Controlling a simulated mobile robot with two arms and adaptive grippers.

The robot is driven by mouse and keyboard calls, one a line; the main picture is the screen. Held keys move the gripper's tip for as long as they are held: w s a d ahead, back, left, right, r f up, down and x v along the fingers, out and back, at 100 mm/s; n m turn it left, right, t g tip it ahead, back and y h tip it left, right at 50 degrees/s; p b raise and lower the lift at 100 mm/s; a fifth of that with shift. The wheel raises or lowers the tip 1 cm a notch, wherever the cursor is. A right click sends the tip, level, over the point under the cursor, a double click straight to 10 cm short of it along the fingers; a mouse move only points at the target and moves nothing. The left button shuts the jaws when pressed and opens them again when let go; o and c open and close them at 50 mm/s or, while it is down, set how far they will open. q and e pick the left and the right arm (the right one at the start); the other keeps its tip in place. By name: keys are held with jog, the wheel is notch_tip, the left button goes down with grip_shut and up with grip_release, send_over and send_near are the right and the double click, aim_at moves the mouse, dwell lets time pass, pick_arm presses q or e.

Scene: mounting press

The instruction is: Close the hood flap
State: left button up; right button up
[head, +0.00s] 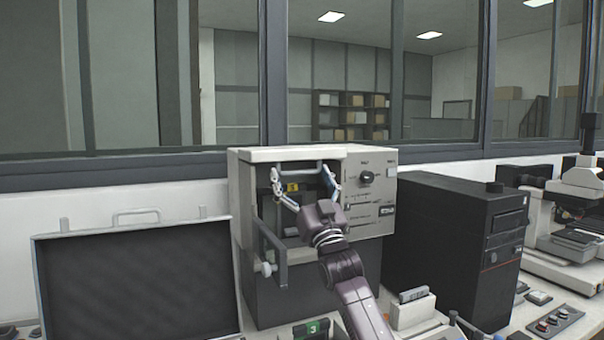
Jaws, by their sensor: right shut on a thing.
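The mounting press (372,222) is a pale and dark box on the bench below the window, with an opening in its front. Its hood flap (290,154) appears to be the pale panel at the top, above the dark opening; its exact outline is hard to tell. My right gripper (306,180) is at the upper part of this opening, with its fingers spread wide. It is shut on what looks like the flap's lower edge, though the fingers partly hide the contact. My left gripper is out of view.
An open case (135,285) stands to the left. A black box unit (455,245) and a microscope (575,215) stand to the right. Small control boxes lie in front.

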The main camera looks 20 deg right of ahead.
jog(key=o, duration=1.2)
jog(key=shift+w+f, duration=0.2)
jog(key=shift+f, duration=0.15)
jog(key=shift+o, duration=0.9)
jog(key=shift+w+f, duration=0.1)
jog(key=shift+w, duration=0.1)
jog(key=s+f, duration=0.2)
jog(key=s, duration=1.1)
jog(key=shift+s+d, duration=0.25)
jog(key=shift+s, duration=0.1)
